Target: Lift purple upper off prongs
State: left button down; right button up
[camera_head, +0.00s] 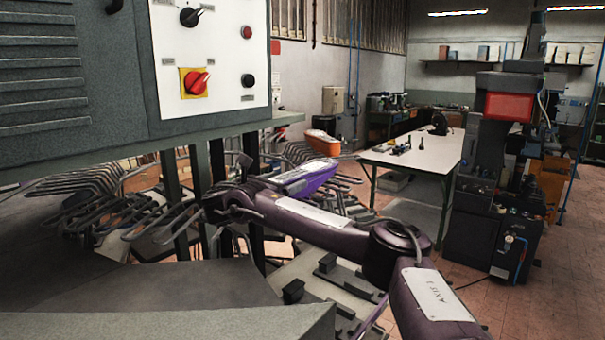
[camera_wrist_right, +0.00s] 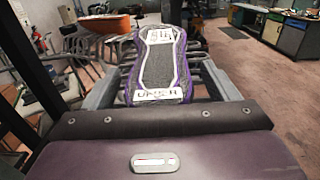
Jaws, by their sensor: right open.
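The purple upper (camera_head: 308,179) shows in the head view behind my right arm, which hides part of its lower side. In the right wrist view the upper (camera_wrist_right: 158,70) lies lengthwise ahead, with a grey sole face, purple edges and white lettered patches. My right gripper (camera_head: 264,186) is at the upper's near end, partly hidden by my own arm. It is open. In the right wrist view grey bars stand on both sides of the upper; I cannot tell whether anything touches it. The prongs under the upper are mostly hidden. My left gripper is not in view.
An orange upper (camera_head: 322,142) sits beyond the purple one. Bent metal prong racks (camera_head: 90,185) stand at the left. A control cabinet (camera_head: 210,50) fills the upper left.

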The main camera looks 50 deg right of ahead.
jog(key=shift+w+a, duration=0.1)
jog(key=shift+a, duration=0.05)
jog(key=c, duration=1.2)
jog(key=shift+o, duration=0.2)
